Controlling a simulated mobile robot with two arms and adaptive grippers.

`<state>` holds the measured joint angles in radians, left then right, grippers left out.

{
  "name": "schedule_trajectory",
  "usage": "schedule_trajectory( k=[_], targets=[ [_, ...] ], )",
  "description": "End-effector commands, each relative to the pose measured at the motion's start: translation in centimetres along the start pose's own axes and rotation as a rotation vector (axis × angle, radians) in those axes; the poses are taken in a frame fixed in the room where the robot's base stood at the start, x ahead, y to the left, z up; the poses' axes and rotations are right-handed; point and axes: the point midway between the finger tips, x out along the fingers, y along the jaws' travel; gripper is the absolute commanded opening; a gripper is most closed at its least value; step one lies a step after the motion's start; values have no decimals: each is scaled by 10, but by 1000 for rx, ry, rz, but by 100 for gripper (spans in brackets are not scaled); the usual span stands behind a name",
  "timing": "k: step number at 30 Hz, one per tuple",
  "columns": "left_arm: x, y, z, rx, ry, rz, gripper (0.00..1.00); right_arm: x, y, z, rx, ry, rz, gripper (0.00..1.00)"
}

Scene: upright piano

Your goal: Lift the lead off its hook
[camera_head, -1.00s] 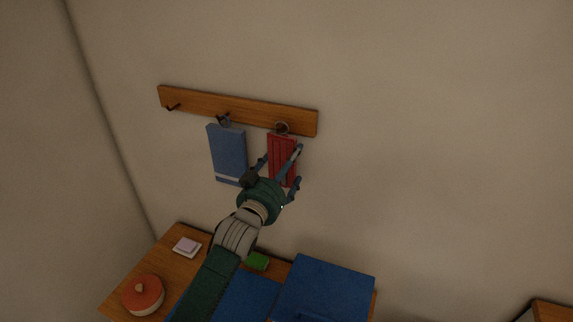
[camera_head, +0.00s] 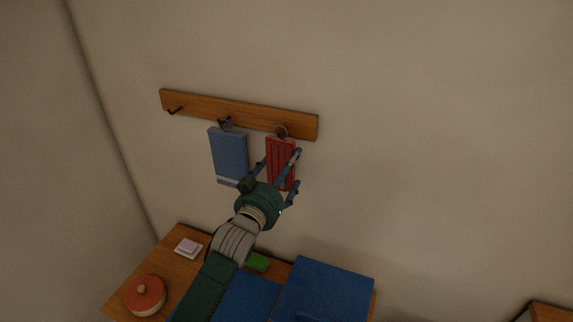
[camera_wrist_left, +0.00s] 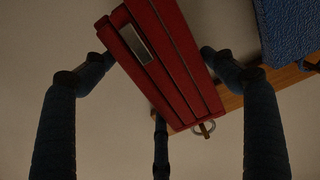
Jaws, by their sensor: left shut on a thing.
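The lead (camera_head: 280,155) is a red, strap-like bundle with a metal ring at its top. It hangs at the right end of the wooden hook rail (camera_head: 190,102), with the ring by the hook; I cannot tell whether the ring still bears on it. My left gripper (camera_head: 284,170) reaches up from below with its fingers around the lead. In the left wrist view the lead (camera_wrist_left: 175,70) lies between the fingers (camera_wrist_left: 157,62), and its ring (camera_wrist_left: 203,129) shows against the rail. The gripper is shut on the lead. My right gripper is not in view.
A blue towel-like cloth (camera_head: 229,155) hangs from the middle hook, close left of the lead. The left hook (camera_head: 174,110) is empty. Below, a wooden surface (camera_head: 165,265) bears a red-lidded pot (camera_head: 143,297), a green block (camera_head: 258,262) and blue items (camera_head: 325,285). The wall right of the rail is clear.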

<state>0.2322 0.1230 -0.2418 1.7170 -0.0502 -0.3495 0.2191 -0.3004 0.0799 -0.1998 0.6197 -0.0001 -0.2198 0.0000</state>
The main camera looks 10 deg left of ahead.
Motion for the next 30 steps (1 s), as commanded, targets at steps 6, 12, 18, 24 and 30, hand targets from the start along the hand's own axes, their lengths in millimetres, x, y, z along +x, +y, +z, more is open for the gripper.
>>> schedule_trajectory(
  k=[6, 12, 18, 24, 30],
  targets=[
    [-9, 0, -2, 1, 1, 0, 56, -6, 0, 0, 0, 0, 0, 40],
    [-17, 0, -2, 1, 2, 0, 56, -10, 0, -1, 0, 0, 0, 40],
    [-25, 0, -2, 0, 2, 0, 56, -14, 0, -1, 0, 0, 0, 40],
    [-33, 0, -1, 0, 1, -1, 56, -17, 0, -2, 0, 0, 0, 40],
    [-41, 0, -2, 0, 2, 0, 56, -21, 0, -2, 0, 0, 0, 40]
  ],
)
